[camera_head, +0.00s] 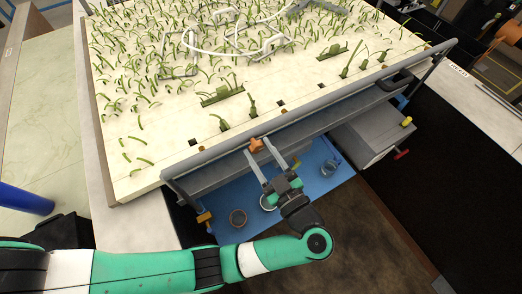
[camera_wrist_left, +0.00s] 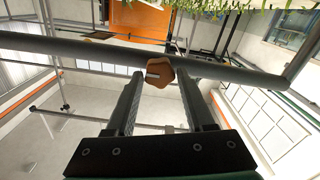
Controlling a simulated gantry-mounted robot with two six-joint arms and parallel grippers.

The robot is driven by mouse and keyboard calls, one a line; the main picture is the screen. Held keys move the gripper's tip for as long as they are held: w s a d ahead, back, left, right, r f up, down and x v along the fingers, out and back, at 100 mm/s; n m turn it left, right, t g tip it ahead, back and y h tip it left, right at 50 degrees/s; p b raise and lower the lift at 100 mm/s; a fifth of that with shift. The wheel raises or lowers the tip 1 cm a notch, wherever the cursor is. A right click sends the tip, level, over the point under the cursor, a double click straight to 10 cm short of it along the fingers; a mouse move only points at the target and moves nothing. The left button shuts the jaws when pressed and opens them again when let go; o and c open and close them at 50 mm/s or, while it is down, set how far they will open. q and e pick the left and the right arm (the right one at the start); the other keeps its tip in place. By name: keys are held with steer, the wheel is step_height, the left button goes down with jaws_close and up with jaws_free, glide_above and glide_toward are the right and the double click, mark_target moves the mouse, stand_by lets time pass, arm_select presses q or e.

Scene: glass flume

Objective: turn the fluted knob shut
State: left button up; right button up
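The fluted knob (camera_head: 256,145) is small, orange and lobed. It sits at the front rail of the planted bed in the head view. In the left wrist view the knob (camera_wrist_left: 159,73) shows a pale slot or mark on its face. My left gripper (camera_head: 258,149) is open, with its two long grey fingers pointing at the knob. In the left wrist view the fingertips (camera_wrist_left: 160,78) lie on either side of the knob, close to it. I cannot tell whether either finger touches it. My right gripper is in neither view.
A long grey rail (camera_head: 310,107) runs along the bed's front edge. Below it is a blue surface (camera_head: 305,180) with a dark round cup (camera_head: 238,217) and a clear glass (camera_head: 329,168). A grey box (camera_head: 368,137) at the right has a yellow knob (camera_head: 407,122) and a red handle (camera_head: 401,154).

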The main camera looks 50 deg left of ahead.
arm_select(q)
jaws_close()
steer(key=n+b, duration=0.2)
steer(key=n, duration=0.2)
steer(key=shift+f, duration=0.15)
steer(key=n+b, duration=0.2)
steer(key=n, duration=0.3)
steer(key=shift+s+f+b, duration=0.1)
steer(key=shift+b, duration=0.25)
steer(key=n+b, duration=0.4)
steer(key=n, duration=0.1)
steer(key=shift+f+b, duration=0.15)
steer(key=shift+b, duration=0.15)
steer(key=n+b, duration=0.2)
steer(key=shift+n, duration=0.3)
steer(key=shift+n+b, duration=0.55)
steer(key=shift+n, duration=0.15)
